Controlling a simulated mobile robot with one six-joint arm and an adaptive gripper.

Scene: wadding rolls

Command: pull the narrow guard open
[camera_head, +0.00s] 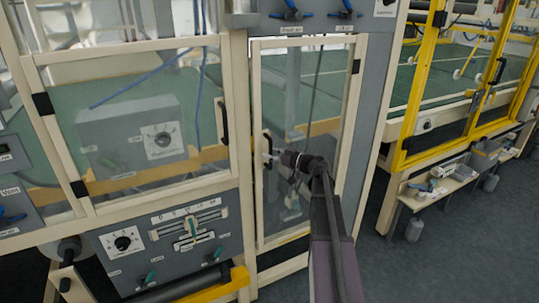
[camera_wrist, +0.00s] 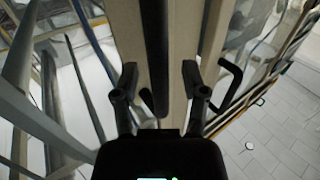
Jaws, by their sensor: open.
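The narrow guard (camera_head: 257,95) is a tall clear panel in a cream frame, in the middle of the head view. It looks shut in its opening. Its dark upright handle (camera_head: 266,149) is on the left stile, partly hidden by my gripper (camera_head: 274,157). In the wrist view my gripper (camera_wrist: 160,77) is open, one finger on each side of the dark handle (camera_wrist: 157,55) and the cream stile behind it. The fingers look apart from the handle; I cannot tell how deep it sits between them.
Yellow-framed guards (camera_head: 412,100) stand at right. Grey floor (camera_head: 450,265) is open at lower right.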

